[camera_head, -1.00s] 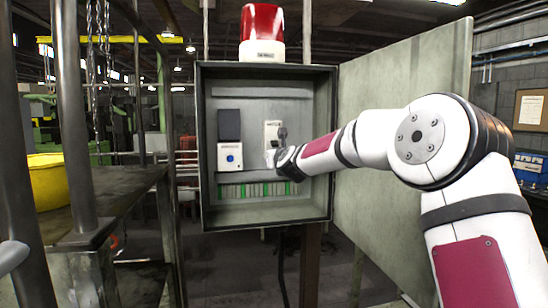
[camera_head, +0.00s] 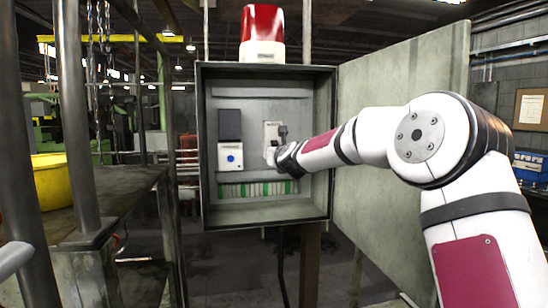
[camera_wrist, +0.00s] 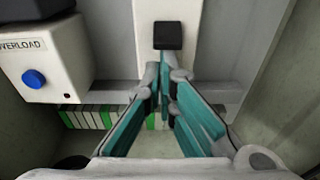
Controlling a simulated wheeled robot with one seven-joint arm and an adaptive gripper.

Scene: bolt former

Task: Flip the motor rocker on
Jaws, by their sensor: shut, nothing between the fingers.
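The motor rocker (camera_wrist: 168,35) is a small black block on a pale upright module (camera_wrist: 190,15) inside the open control box. The same module (camera_head: 271,130) shows in the head view, partly hidden by my arm's end; I cannot make out the rocker clearly there. My gripper (camera_wrist: 165,66) is shut and empty, its teal-sided fingers meeting just below the rocker in the wrist picture. Whether the tips touch it, I cannot tell. In the head view my gripper (camera_head: 271,154) is in front of the module's lower part.
An overload unit (camera_wrist: 45,65) with a blue button stands left of the module. Green and white terminals (camera_wrist: 90,118) run below. The box's walls (camera_head: 203,150) surround my gripper, and its open door (camera_head: 400,180) stands on the right, behind my arm. A red beacon (camera_head: 262,25) tops the box.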

